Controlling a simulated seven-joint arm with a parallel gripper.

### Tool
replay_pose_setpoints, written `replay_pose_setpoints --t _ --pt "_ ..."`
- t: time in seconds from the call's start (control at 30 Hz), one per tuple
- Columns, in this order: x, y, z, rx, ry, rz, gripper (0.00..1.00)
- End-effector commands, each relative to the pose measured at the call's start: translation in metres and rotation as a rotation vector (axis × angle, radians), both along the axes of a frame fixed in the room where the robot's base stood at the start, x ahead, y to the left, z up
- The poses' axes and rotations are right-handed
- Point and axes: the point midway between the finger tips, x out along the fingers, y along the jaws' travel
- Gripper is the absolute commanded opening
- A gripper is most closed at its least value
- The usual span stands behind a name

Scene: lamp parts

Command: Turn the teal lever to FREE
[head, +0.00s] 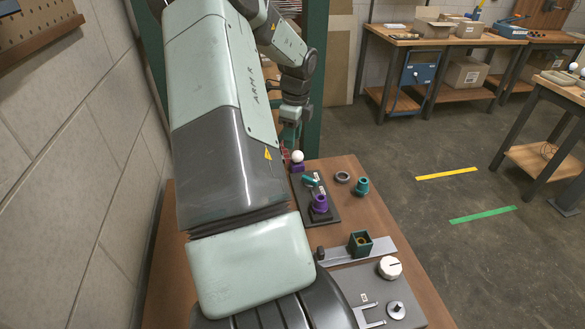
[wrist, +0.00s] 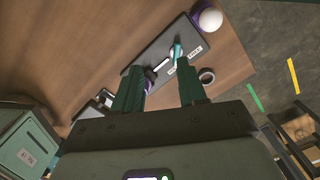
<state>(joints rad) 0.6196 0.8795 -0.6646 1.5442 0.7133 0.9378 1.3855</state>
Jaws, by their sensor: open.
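The teal lever (head: 310,182) is on a dark base plate (head: 331,213) on the wooden table, with small white labels beside it. In the wrist view the lever (wrist: 178,51) shows just beyond the right fingertip; I cannot tell whether they touch. The labels are too small to read surely, so the lever's setting is unclear. A purple collar (head: 320,204) stands on the same plate; part of it shows between my fingers in the wrist view. My gripper (wrist: 159,68) is open and empty, above the plate.
A white bulb (head: 297,157) on a purple base stands beyond the plate. A grey ring (head: 343,177) and a teal part (head: 362,187) lie to its right. A wall runs along the left.

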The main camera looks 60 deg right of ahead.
Motion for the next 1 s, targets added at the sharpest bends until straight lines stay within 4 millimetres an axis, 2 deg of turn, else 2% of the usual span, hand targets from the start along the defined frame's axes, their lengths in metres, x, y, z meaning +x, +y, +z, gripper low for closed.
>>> replay_pose_setpoints --t 0.03,0.1,0.23,0.43,0.8,1.0 --pt "-0.013 -0.014 -0.019 0.004 0.026 -0.063 0.41" --pt "-0.025 -0.027 -0.036 0.005 0.045 -0.134 0.41" --pt "-0.037 -0.039 -0.053 0.006 0.065 -0.206 0.41" --pt "-0.040 -0.042 -0.072 0.007 0.069 -0.223 0.41" --pt "-0.040 -0.041 -0.140 0.009 0.071 -0.219 0.41" --pt "-0.040 -0.041 -0.160 0.007 0.069 -0.219 0.41"
